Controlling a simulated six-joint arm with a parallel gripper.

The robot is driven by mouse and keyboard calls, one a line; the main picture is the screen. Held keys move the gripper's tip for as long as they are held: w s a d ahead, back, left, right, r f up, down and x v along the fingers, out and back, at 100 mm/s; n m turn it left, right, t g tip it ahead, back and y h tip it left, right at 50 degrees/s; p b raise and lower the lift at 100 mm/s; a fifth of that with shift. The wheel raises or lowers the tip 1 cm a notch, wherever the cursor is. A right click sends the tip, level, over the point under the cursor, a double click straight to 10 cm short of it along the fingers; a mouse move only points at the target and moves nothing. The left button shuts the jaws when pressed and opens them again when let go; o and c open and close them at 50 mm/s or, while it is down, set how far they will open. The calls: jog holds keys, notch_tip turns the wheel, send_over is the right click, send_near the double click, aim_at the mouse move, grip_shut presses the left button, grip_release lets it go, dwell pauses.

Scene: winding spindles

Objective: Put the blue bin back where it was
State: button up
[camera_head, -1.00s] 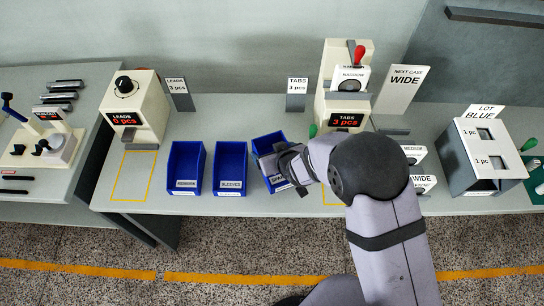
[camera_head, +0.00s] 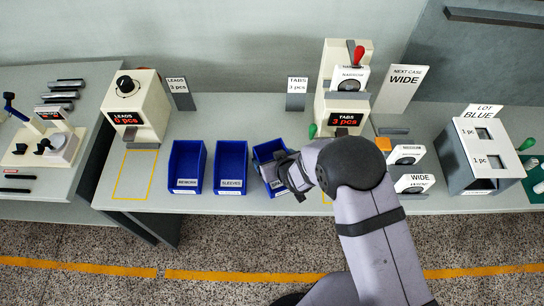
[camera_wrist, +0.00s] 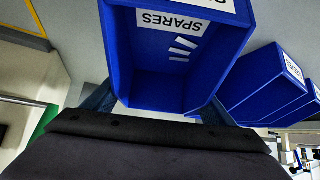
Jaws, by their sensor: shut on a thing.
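The blue SPARES bin (camera_head: 264,152) is at the right end of a row of blue bins on the bench in the head view. My gripper (camera_head: 285,172) is shut on its near side and hides part of its front label. In the wrist view the SPARES bin (camera_wrist: 165,75) fills the middle, with a finger on each side. Several pale strips show inside it. I cannot tell whether its base touches the bench. A yellow outline on the bench to its right is mostly hidden by my arm.
The SLEEVES bin (camera_head: 231,165) stands just left of the SPARES bin, with the REWORK bin (camera_head: 187,165) beyond. The TABS dispenser (camera_head: 342,105) stands behind right, the LEADS dispenser (camera_head: 138,105) at left. An empty yellow outline (camera_head: 133,176) lies before the LEADS dispenser.

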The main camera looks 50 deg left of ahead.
jog(key=o, duration=1.2)
jog(key=shift+r, duration=0.25)
jog(key=b+v, duration=0.2)
jog(key=v, duration=0.9)
jog(key=shift+s+d+r, duration=0.15)
jog(key=shift+d+r, duration=0.1)
jog(key=shift+d, duration=0.1)
